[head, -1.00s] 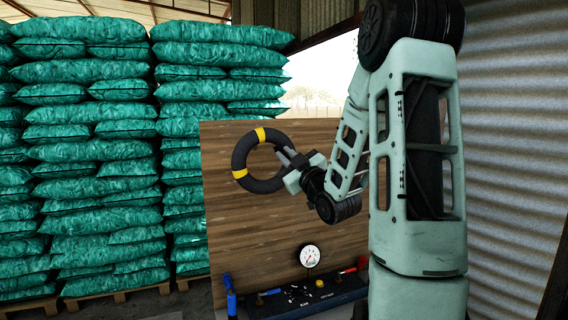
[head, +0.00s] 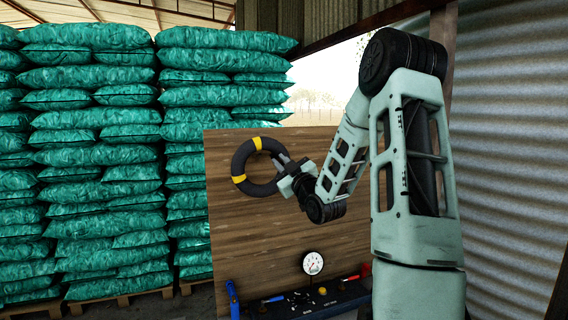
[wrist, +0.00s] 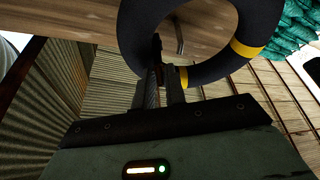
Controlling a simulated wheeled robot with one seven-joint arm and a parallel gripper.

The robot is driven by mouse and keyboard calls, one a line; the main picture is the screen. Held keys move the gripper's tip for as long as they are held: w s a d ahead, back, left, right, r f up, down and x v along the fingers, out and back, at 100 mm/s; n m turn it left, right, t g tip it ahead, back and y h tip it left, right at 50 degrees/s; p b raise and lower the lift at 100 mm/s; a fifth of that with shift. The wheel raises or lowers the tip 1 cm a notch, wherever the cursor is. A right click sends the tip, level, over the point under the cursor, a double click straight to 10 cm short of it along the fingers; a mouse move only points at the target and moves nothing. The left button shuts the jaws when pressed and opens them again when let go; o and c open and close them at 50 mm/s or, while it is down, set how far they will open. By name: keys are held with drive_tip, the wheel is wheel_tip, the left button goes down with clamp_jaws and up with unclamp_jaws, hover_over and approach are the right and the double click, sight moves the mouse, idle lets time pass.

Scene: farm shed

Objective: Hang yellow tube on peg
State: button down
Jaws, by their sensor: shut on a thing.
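The tube (head: 262,190) is a thick black ring with yellow bands, upright in front of the wooden board in the head view. It also shows at the top of the wrist view (wrist: 132,42). My gripper (head: 280,164) is shut on the ring's right side as the head view shows it. The fingers (wrist: 166,75) meet the ring near a yellow band. A short grey rod, likely the peg (wrist: 180,40), shows through the ring's hole in the wrist view. I cannot tell whether it passes into the hole. No peg is visible in the head view.
The wooden board (head: 300,235) stands behind the ring. Stacked green sacks (head: 90,150) fill the left. A corrugated wall (head: 510,160) is on the right.

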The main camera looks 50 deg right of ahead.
sight(278, 158)
drive_tip(key=shift+w+d+p, duration=0.25)
drive_tip(key=shift+w+d, duration=0.2)
drive_tip(key=shift+w, duration=0.3)
drive_tip(key=shift+w+d+p, duration=0.2)
drive_tip(key=shift+w+d, duration=0.25)
drive_tip(key=shift+w, duration=0.25)
drive_tip(key=shift+w+d+f+b, duration=0.3)
drive_tip(key=shift+w+f+b, duration=0.2)
drive_tip(key=shift+b, duration=0.1)
drive_tip(key=shift+w+d+f+b, duration=0.25)
drive_tip(key=shift+w+f+b, duration=0.2)
drive_tip(key=shift+b, duration=0.15)
drive_tip(key=shift+f+b, duration=0.1)
drive_tip(key=shift+b, duration=0.25)
drive_tip(key=c, duration=1.4)
unclamp_jaws()
drive_tip(key=shift+o, duration=0.2)
drive_tip(key=shift+s+f, duration=0.1)
